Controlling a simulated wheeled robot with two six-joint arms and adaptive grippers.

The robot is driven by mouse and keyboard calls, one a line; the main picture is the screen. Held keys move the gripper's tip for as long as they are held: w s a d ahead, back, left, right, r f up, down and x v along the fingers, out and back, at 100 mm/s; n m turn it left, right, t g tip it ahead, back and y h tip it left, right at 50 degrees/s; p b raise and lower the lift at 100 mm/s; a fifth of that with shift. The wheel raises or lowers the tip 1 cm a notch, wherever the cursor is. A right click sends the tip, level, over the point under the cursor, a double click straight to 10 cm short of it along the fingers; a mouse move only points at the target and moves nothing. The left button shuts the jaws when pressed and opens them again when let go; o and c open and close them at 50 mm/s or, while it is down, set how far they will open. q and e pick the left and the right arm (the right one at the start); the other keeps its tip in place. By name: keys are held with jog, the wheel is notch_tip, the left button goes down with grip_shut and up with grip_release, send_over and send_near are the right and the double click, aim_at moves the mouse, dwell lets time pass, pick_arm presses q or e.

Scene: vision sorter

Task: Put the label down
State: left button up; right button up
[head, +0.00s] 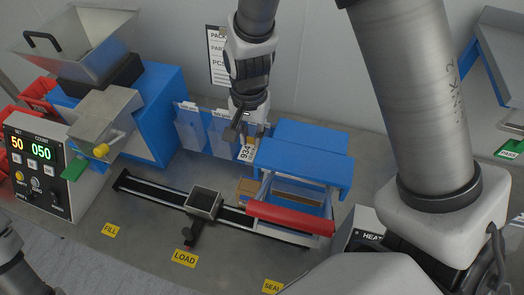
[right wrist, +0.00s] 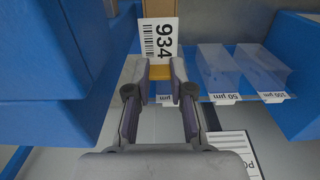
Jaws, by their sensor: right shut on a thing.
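My right gripper (head: 244,133) is at the back of the bench, between the blue pouch rack and the blue machine. It is shut on a white label (head: 246,152) with a barcode and the number 934. In the right wrist view the label (right wrist: 159,40) stands out just beyond the fingertips (right wrist: 160,72), with a tan surface (right wrist: 158,9) behind it. I cannot tell whether the label touches that surface. My left gripper is not in view; only a part of my left arm shows at the lower left.
The blue machine (head: 300,160) with a red bar (head: 290,218) is close on the right. A rail (head: 150,190) with a small metal cup (head: 203,202) crosses the bench in front.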

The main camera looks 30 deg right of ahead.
aim_at(247, 146)
jog(key=f, duration=0.2)
jog(key=a+f, duration=0.1)
jog(key=f, duration=0.1)
jog(key=shift+a, duration=0.1)
jog(key=f, duration=0.7)
jog(key=shift+d, duration=0.4)
jog(key=shift+a+f+b, duration=0.1)
jog(key=shift+f+b, duration=0.15)
jog(key=shift+b, duration=0.1)
notch_tip(247, 146, down, 3)
jog(key=shift+s+f+b, duration=0.1)
jog(key=shift+b, duration=0.45)
jog(key=shift+d+f, duration=0.2)
jog(key=shift+f, duration=0.1)
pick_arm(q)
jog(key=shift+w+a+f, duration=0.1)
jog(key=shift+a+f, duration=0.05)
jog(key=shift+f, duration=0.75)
pick_arm(e)
jog(key=shift+a, duration=0.1)
